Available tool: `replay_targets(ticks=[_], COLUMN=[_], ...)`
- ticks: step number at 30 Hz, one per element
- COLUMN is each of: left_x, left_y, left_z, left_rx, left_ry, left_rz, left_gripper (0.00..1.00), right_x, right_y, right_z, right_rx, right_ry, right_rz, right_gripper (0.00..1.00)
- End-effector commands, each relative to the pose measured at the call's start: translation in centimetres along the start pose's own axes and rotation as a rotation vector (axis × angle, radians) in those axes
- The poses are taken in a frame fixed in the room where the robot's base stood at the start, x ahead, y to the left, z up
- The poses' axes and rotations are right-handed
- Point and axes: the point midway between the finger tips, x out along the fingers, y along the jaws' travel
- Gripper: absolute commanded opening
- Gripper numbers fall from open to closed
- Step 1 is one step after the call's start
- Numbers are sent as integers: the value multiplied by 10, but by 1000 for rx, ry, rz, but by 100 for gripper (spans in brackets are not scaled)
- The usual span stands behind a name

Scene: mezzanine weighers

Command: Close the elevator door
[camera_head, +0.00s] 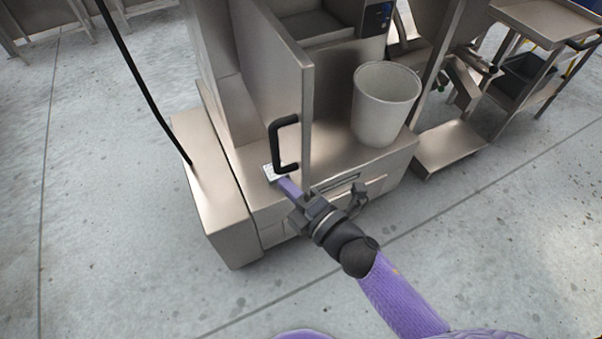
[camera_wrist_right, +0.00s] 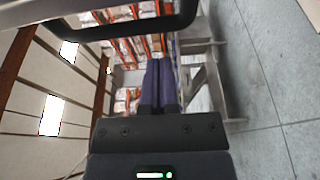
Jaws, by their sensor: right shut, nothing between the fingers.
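The elevator door (camera_head: 262,65) is a steel panel that stands open, swung out from the front of a steel machine in the head view. A black D-shaped handle (camera_head: 277,146) is fixed near its free edge. My right gripper (camera_head: 282,182) has purple fingers and is shut and empty. Its tips appear close to the handle's lower end; whether they touch the door cannot be told. In the right wrist view, the shut fingers (camera_wrist_right: 158,85) point away, and a dark curved bar (camera_wrist_right: 135,33), probably the handle, crosses the top. My left gripper is out of view.
A pale bucket (camera_head: 384,108) stands on the machine's steel ledge right of the door. A low steel box (camera_head: 212,190) lies at the left, with a black cable above it. A steel cart (camera_head: 540,25) stands at the back right. The floor in front is clear.

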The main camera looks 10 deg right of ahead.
Motion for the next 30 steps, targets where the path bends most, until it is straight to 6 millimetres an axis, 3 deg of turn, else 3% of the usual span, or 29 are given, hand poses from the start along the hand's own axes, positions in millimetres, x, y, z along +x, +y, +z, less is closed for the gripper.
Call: replay_targets(ticks=[3,12,25,30], left_x=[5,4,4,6], left_y=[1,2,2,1], left_z=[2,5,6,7], left_rx=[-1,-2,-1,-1], left_ry=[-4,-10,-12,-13], left_rz=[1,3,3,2], left_gripper=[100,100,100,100], right_x=[26,11,9,0], right_y=[-1,-1,-1,-3], right_z=[0,36,40,55], right_rx=[0,2,2,0], right_ry=[0,-1,0,19], right_rz=[3,-1,-2,-2], right_gripper=[0,0,0,0])
